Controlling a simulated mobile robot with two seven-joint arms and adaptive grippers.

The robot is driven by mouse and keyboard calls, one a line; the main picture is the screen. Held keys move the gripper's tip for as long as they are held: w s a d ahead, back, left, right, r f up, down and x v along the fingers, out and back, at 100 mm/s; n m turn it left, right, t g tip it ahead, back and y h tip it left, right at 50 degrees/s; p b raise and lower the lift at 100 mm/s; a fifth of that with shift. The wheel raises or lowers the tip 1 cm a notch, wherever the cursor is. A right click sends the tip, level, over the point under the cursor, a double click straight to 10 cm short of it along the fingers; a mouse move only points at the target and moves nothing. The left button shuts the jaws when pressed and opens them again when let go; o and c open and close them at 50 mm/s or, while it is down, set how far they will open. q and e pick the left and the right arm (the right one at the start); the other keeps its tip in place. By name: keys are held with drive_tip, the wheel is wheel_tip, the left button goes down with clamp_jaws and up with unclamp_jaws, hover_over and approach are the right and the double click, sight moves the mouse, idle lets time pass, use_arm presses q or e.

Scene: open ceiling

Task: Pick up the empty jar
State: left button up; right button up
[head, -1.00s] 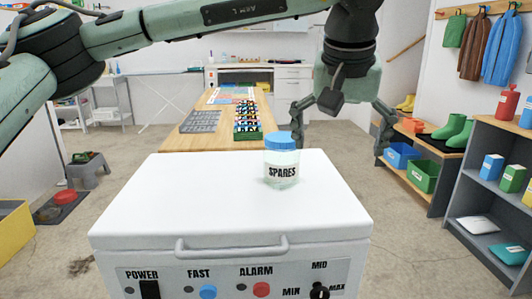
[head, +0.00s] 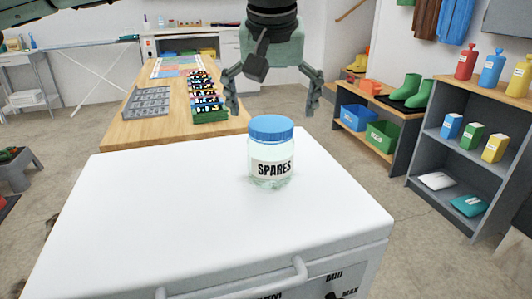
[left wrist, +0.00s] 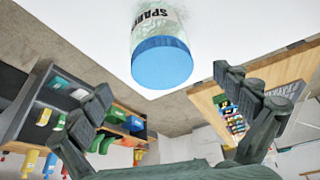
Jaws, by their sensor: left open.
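The jar (head: 271,155) is clear glass with a blue lid and a SPARES label. It stands upright on the white top of a box-like appliance (head: 150,215), and nothing shows inside it. My left gripper (head: 273,106) is open and empty, pointing down above and apparently behind the jar in the head view. Its fingers appear on either side of the lid but do not touch it. In the left wrist view the jar (left wrist: 162,40) appears upside down, lid toward the open left gripper (left wrist: 163,92), beyond the fingertips. My right gripper is not in view.
A wooden table (head: 170,131) behind holds a grey tray (head: 146,102) and a green crate (head: 211,115) of colourful items. A grey shelf (head: 425,165) with bottles and boxes stands at right. The white top around the jar is clear.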

sight(271, 124)
use_arm(q)
drive_tip(key=x, duration=0.6)
drive_tip(key=shift+a, duration=0.1)
drive_tip(key=c, duration=1.8)
drive_tip(key=shift+r, duration=0.1)
drive_tip(key=shift+c, duration=0.6)
drive_tip(key=shift+r, duration=0.15)
